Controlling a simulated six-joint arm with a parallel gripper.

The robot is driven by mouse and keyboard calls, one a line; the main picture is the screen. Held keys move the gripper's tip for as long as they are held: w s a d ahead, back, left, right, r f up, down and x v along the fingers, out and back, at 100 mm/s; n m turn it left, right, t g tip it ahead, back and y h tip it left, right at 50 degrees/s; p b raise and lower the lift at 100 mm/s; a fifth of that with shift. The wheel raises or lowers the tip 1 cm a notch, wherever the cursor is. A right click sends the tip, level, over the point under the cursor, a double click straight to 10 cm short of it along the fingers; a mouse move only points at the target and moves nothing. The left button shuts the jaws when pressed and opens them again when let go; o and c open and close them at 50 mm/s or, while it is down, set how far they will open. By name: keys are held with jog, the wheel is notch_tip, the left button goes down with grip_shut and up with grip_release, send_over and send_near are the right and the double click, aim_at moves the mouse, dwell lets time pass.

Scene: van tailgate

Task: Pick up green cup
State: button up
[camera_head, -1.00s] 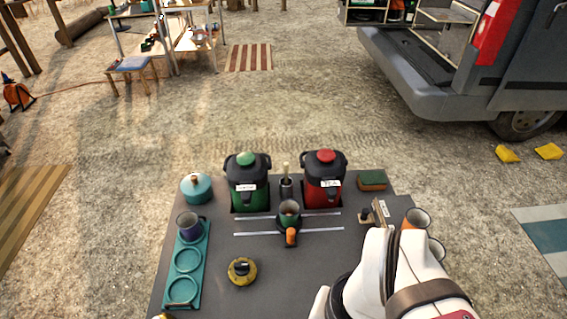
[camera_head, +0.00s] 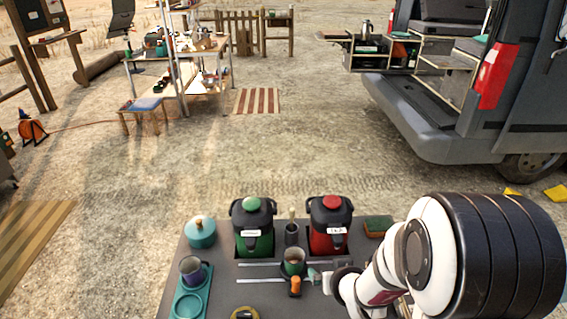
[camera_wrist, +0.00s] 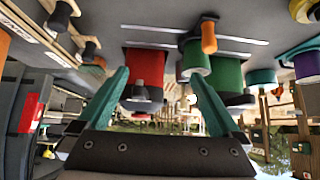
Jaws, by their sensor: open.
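The green cup (camera_head: 293,262) with an orange handle stands upright on the dark table, in front of the green and red dispensers. In the wrist view, which is upside down, the green cup (camera_wrist: 194,58) shows near the tip of the right-hand finger, with its orange handle toward the top. My gripper (camera_head: 320,278) is just right of the cup in the head view, partly hidden by my arm. In the wrist view my gripper (camera_wrist: 158,88) has its two teal fingers wide apart with nothing between them. The cup looks outside the finger gap; whether a finger touches it, I cannot tell.
The green dispenser (camera_head: 254,228) and red dispenser (camera_head: 329,226) stand behind the cup. A teal pot (camera_head: 201,232) and a purple mug (camera_head: 192,270) in a teal tray (camera_head: 188,305) are at left. A green-and-brown sponge (camera_head: 378,226) lies at back right. My arm hides the table's right side.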

aim_at(295, 258)
jog(key=w+a+f+n+t+y, duration=0.2)
jog(key=a+f, duration=0.1)
jog(key=w+a+f+n+t+y, duration=0.1)
jog(key=shift+w+a+f+t+y, duration=0.1)
jog(key=shift+a+f+t+y, duration=0.1)
jog(key=shift+f+t+y, duration=0.15)
jog(key=shift+a+n, duration=0.3)
jog(key=shift+a, duration=0.05)
jog(key=shift+w+a+f+t+y, duration=0.15)
jog(key=shift+w+a+t+y, duration=0.1)
jog(key=shift+y, duration=0.1)
jog(key=x, duration=0.6)
jog(key=shift+w+a+f, duration=0.15)
jog(key=shift+w, duration=0.2)
jog(key=c, duration=1.4)
jog(key=shift+c, duration=0.2)
